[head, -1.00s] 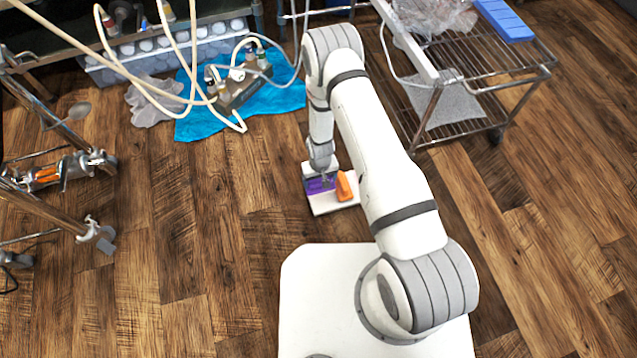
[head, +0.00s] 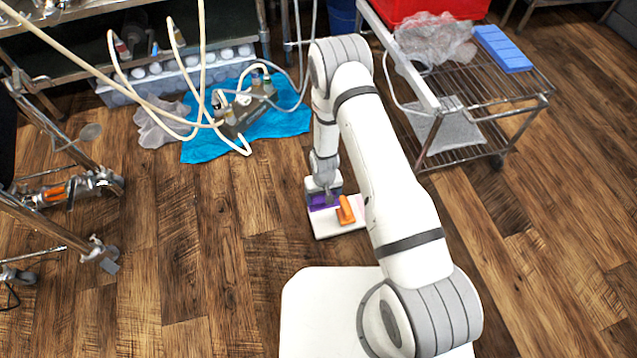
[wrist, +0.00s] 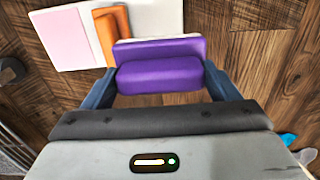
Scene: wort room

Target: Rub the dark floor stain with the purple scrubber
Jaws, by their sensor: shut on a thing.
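My gripper (wrist: 160,78) is shut on the purple scrubber (wrist: 160,72), which sits between its two blue-grey fingers in the wrist view. In the head view my gripper (head: 324,186) points down and the purple scrubber (head: 322,201) shows below it, at the far left part of a white tray (head: 325,229). I cannot tell whether the scrubber touches the tray or hangs just above it. An orange scrubber (head: 346,211) stands on the tray beside it. I cannot make out a distinct dark stain on the brown plank floor; my arm and base hide part of it.
A wire cart (head: 480,95) stands at the right, with a blue block (head: 502,49) and a red crate (head: 430,8). A blue cloth (head: 290,120) with hoses lies at the back left. A metal frame (head: 60,150) stands at the left. Floor left of the tray is clear.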

